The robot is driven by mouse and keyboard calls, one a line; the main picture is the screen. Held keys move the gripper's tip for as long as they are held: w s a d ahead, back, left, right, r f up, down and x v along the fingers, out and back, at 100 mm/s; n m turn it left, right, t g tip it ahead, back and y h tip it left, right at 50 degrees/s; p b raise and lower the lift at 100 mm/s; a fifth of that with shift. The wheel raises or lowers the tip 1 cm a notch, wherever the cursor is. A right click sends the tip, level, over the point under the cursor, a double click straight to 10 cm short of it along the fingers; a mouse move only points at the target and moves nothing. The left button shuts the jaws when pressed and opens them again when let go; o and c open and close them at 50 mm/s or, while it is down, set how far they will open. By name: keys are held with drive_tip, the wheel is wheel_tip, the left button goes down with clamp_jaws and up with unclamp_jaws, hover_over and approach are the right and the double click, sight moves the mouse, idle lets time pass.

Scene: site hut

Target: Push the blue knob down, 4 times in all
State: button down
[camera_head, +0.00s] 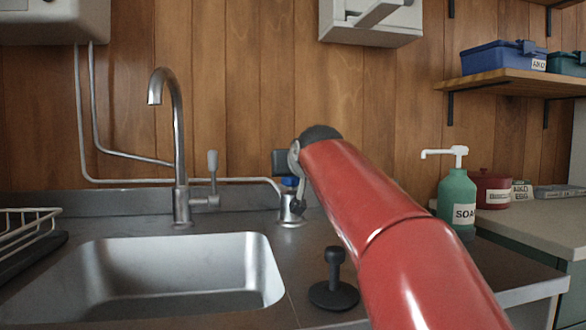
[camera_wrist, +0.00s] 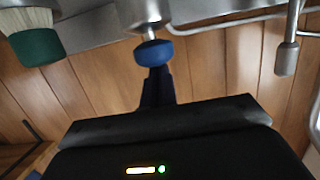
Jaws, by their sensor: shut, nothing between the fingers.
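The blue knob (camera_head: 290,182) sits on top of a short metal post (camera_head: 291,211) on the steel counter, right of the tap. In the head view, my red arm and its dark end partly cover it. In the wrist view, the blue knob (camera_wrist: 154,52) is in plain sight on its metal stem. My gripper (camera_wrist: 156,73) is shut and empty, its fingertips pointing at the knob's top. I cannot tell whether they touch it. In the head view, the dark gripper body (camera_head: 284,162) shows just above the knob.
The tap (camera_head: 180,150) and its lever (camera_head: 213,170) stand left of the knob, behind the sink (camera_head: 180,270). A black plunger-shaped thing (camera_head: 334,285) stands in front. A soap bottle (camera_head: 457,198) is at right. In the wrist view, a green brush-like thing (camera_wrist: 36,47) shows.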

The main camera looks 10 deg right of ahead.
wheel_tip(320, 180, up, 4)
drive_tip(key=p, duration=0.3)
drive_tip(key=b+v, duration=0.1)
drive_tip(key=v, duration=0.9)
idle(1.8)
drive_tip(key=shift+s, duration=0.1)
idle(0.4)
